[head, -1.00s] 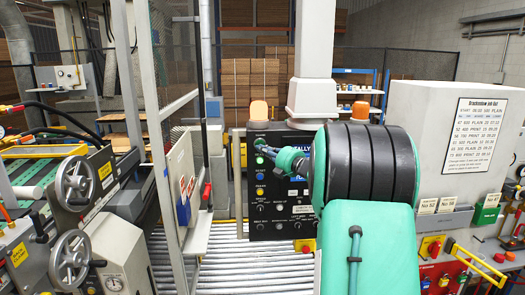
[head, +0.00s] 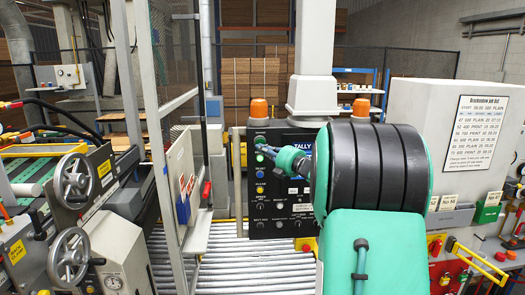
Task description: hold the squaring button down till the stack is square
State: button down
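A black control panel (head: 277,222) stands upright in the middle of the head view, with a column of small buttons on its left side. A blue button (head: 261,174) and a yellow button (head: 261,189) show there. My gripper (head: 263,150) is small in view at the upper left of the panel, by the top of that column. I cannot tell whether it touches a button, which one, or whether its fingers are open or shut. My teal and black arm hides the panel's right part. No stack being squared can be made out.
A roller conveyor (head: 232,262) runs below the panel, its visible part bare. A mesh guard frame (head: 175,65) stands left, beside a machine with handwheels (head: 72,182). Orange beacons (head: 258,108) top the panel. A white cabinet (head: 425,120) with a job list stands right.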

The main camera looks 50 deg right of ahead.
jog(key=s+a, duration=0.2)
jog(key=s, duration=0.9)
jog(key=shift+a+f+b, duration=0.35)
jog(key=shift+a+b, duration=0.05)
jog(key=shift+b, duration=0.05)
